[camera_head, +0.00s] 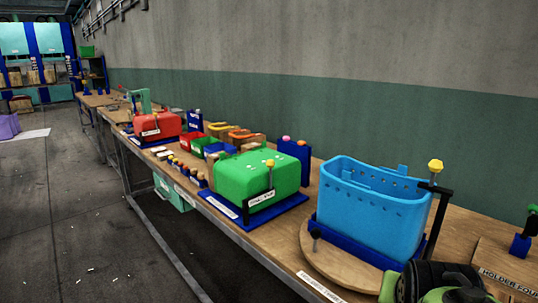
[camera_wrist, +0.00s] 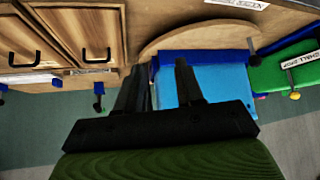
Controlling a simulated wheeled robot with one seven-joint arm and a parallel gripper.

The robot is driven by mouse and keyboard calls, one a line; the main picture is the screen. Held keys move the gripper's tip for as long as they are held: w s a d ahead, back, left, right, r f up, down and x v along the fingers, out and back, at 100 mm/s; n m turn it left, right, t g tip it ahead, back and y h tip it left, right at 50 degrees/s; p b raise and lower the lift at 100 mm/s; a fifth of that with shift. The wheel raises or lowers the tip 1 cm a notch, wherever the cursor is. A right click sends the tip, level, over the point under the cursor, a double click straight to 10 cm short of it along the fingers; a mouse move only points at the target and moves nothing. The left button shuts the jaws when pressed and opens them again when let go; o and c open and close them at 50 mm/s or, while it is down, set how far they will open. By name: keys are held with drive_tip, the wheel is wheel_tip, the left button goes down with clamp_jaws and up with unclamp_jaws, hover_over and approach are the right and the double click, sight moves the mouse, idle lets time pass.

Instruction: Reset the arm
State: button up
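My gripper (camera_wrist: 160,78) is in the lower middle of the wrist view. Its two black fingers are apart, with nothing seen clamped between them. The blue perforated bin (camera_wrist: 215,82) shows behind and beside the fingers; I cannot tell how far off it is. In the head view, the green and black end of my arm (camera_head: 435,285) shows at the bottom right, in front of the bench, and the fingers are not visible there.
A blue bin (camera_head: 372,212) stands on a round wooden board (camera_head: 333,262). A green press (camera_head: 262,172) and a red press (camera_head: 157,124) stand farther along the bench. Wooden boards with black handles (camera_wrist: 85,30) fill the wrist view's upper left. The floor (camera_head: 60,215) at left is mostly clear.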

drive_tip(key=s+a+f+n+g+y, duration=0.1)
drive_tip(key=s+a+f+n+y, duration=0.2)
drive_tip(key=s, duration=0.4)
drive_tip(key=s+a+f+n+g+y, duration=0.1)
drive_tip(key=s+a+f+n, duration=0.15)
drive_tip(key=s+a, duration=0.4)
wheel_tip(320, 180, up, 16)
drive_tip(key=p, duration=1.5)
drive_tip(key=shift+d+f+p, duration=0.25)
drive_tip(key=shift+d+p, duration=0.15)
drive_tip(key=shift+d, duration=0.05)
